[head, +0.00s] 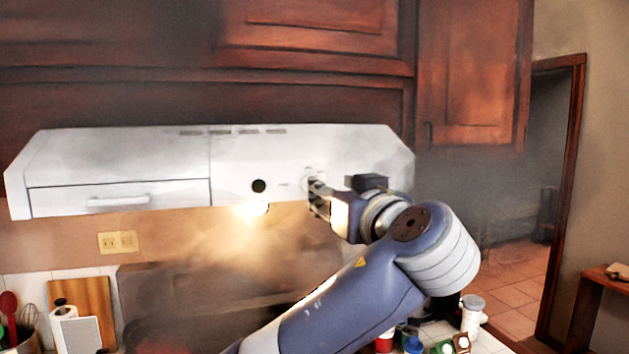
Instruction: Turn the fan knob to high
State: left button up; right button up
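The white range hood (240,165) is mounted under dark wood cabinets. A round black knob or button (259,186) shows on its front panel, left of my gripper. A pale round shape, possibly another knob (309,172), shows at the gripper's fingers and is partly hidden by them. One arm comes in from the bottom, left of centre, and bends back at the wrist; I take it as my left one. Its gripper (315,196) points left at the hood's front, at or very near it. I cannot tell whether it touches, or how wide its fingers are. My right gripper is not in view.
A lit lamp (251,209) is under the hood, with haze below. A drawer-like panel with a handle (118,201) is on the hood's left. Bottles and jars (472,315) stand on the counter below right. A cutting board (84,305) stands lower left. A doorway is at right.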

pick_arm(q)
jog(key=p+x, duration=0.6)
jog(key=x, duration=0.5)
jog(key=shift+s, duration=0.1)
jog(key=c, duration=0.9)
